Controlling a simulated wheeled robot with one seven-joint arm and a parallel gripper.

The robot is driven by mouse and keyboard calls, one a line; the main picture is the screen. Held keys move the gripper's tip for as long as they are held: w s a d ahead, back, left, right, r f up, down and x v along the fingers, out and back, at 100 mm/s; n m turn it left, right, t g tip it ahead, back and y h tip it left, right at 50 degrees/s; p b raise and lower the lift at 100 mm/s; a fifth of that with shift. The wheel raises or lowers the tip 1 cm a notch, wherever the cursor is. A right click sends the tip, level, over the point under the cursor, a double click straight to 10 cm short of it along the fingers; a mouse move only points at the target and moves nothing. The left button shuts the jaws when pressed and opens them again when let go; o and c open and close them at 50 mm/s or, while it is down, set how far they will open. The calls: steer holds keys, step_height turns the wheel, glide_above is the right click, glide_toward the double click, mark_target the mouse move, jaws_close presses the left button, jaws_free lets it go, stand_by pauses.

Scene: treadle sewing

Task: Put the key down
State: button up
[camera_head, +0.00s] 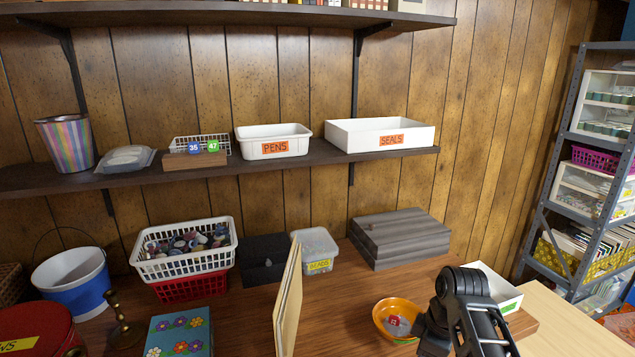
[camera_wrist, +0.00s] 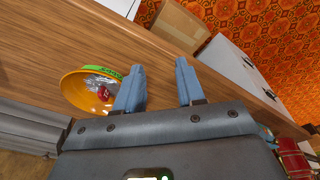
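An orange bowl (camera_head: 383,309) stands on the wooden bench, left of my arm; it also shows in the wrist view (camera_wrist: 72,91) with a green label on its rim. Inside it lies a small item with a red part (camera_head: 394,320) and a shiny silvery part, seen also in the wrist view (camera_wrist: 104,93). This may be the key with a red tag, but I cannot tell for sure. My gripper (camera_wrist: 160,70) is open, its two blue-grey fingers apart with nothing between them. The fingers are beside the bowl in the wrist view; in the head view my wrist hides them.
A white open box (camera_head: 507,299) is just behind my arm. A grey slatted box (camera_head: 400,238), a clear labelled tub (camera_head: 316,250) and an upright board (camera_head: 288,305) stand on the bench. A shelf (camera_head: 250,164) holds PENS (camera_head: 273,141) and SEALS (camera_head: 380,135) bins.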

steer(key=s+f+m+t, duration=0.3)
steer(key=s+f, duration=0.9)
steer(key=s+m+t+h, duration=0.1)
steer(key=s+m+t, duration=0.25)
steer(key=s, duration=1.15)
steer(key=s+r+m+t, duration=0.2)
steer(key=s+r+t, duration=0.1)
steer(key=s+r, duration=0.7)
steer(key=s+r+m+t+b, duration=0.1)
steer(key=s+r+m+t, duration=0.2)
steer(key=s+r, duration=0.8)
step_height(320, 180, up, 6)
steer(key=shift+s+a+f+t, duration=0.15)
steer(key=shift+s+a+t, duration=0.1)
steer(key=shift+t, duration=0.3)
steer(key=shift+m, duration=0.25)
